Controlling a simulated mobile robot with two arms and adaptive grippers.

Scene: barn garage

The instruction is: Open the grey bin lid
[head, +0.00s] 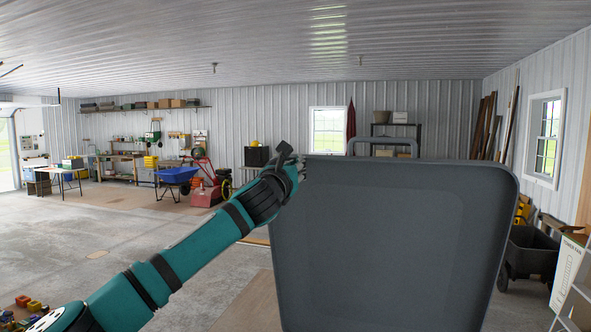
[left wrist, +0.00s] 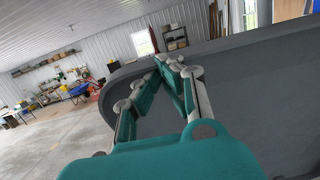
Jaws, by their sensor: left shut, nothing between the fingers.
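The grey bin lid (head: 390,240) stands raised and nearly upright, filling the right centre of the head view. A grey bar handle (head: 383,141) shows above its top edge. My left gripper (head: 285,153) is at the lid's upper left corner, its fingers shut and empty. In the left wrist view the shut fingers (left wrist: 172,68) are beside the lid's broad grey face (left wrist: 245,95), close to its rim; I cannot tell whether they touch it. The bin body below is not clearly visible. My right gripper is not in view.
A dark cart (head: 530,252) and a white box (head: 568,268) stand right of the lid. A blue wheelbarrow (head: 176,176) and workbenches are far back left. Small coloured items (head: 33,305) lie at the lower left. The concrete floor (head: 110,235) at left is largely clear.

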